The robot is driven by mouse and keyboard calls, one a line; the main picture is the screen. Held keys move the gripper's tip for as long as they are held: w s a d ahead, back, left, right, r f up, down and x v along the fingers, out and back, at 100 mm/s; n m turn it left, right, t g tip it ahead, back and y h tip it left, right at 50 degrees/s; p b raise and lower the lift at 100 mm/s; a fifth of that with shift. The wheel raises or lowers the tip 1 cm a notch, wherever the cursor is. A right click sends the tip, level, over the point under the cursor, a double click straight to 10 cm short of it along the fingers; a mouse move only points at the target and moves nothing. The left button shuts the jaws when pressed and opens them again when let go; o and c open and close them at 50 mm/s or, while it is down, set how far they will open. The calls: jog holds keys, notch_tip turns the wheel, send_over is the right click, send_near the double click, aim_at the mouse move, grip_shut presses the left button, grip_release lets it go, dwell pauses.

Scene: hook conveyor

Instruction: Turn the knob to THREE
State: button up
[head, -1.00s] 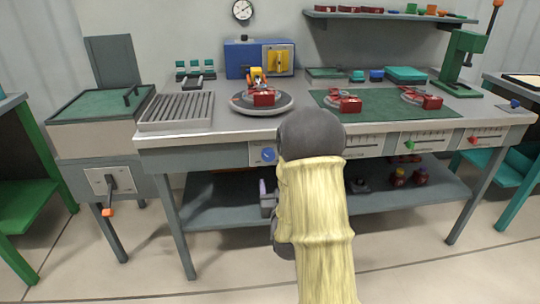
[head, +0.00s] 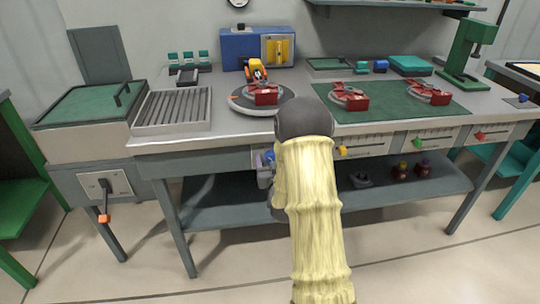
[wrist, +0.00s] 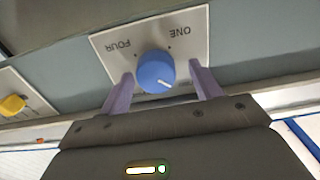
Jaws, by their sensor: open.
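The blue knob (wrist: 153,68) sits on a white plate (wrist: 186,36) on the bench's front panel. In the wrist view the plate reads upside down, with FOUR at upper left and ONE at upper right. The knob's white pointer line points down and right in that view. The lower labels are hidden or unreadable. My gripper (wrist: 161,73) is open, its two purple fingers on either side of the knob with visible gaps. In the head view the knob (head: 268,155) shows just above my gripper (head: 264,170), partly covered by my arm.
A yellow slider handle (wrist: 12,105) is on the neighbouring panel. The bench's lower shelf (head: 215,200) lies below my gripper. A crank with an orange handle (head: 103,218) is on the left cabinet. Red assemblies (head: 350,97) lie on the bench top.

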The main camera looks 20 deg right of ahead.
jog(key=shift+w+d, duration=0.1)
jog(key=shift+s, duration=0.25)
jog(key=c, duration=0.4)
jog(key=shift+s+d, duration=0.1)
jog(key=shift+d, duration=0.05)
jog(key=c, duration=0.6)
jog(key=shift+m, duration=0.3)
